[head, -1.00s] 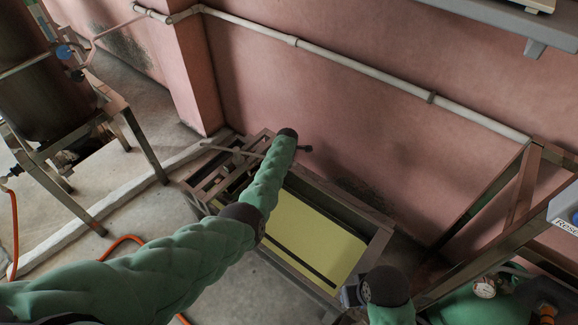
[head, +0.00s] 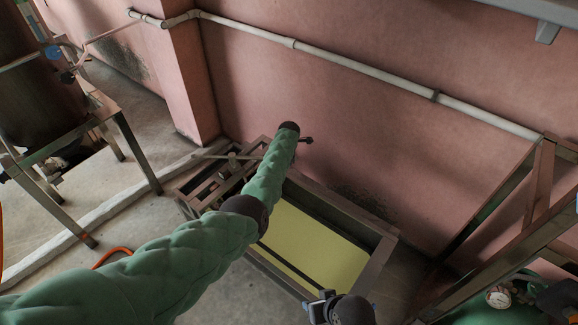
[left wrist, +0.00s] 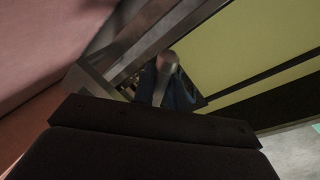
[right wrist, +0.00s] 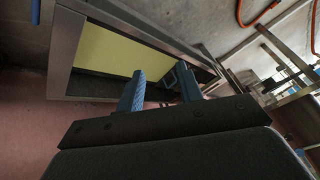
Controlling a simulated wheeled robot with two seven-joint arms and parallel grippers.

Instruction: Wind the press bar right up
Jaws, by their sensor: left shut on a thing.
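The press (head: 205,180) is a metal frame with bars at the far left end of a long metal trough. A thin grey rod (head: 222,156) sticks out to its left, and a dark knob (head: 308,140) shows to the right of my left wrist. In the left wrist view my left gripper (left wrist: 167,84) is shut on a rounded grey-brown handle (left wrist: 168,61). In the head view my forearm hides that grip and part of the press. My right gripper (right wrist: 160,88) is open and empty near the trough's near right end. The press bar's height cannot be told.
The trough (head: 378,262) holds a pale yellow surface (head: 320,243) with a dark strip across it. A pink wall (head: 380,70) with a white pipe stands behind. A metal stand (head: 540,200) is at the right. A tank (head: 40,95) on legs is at the left.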

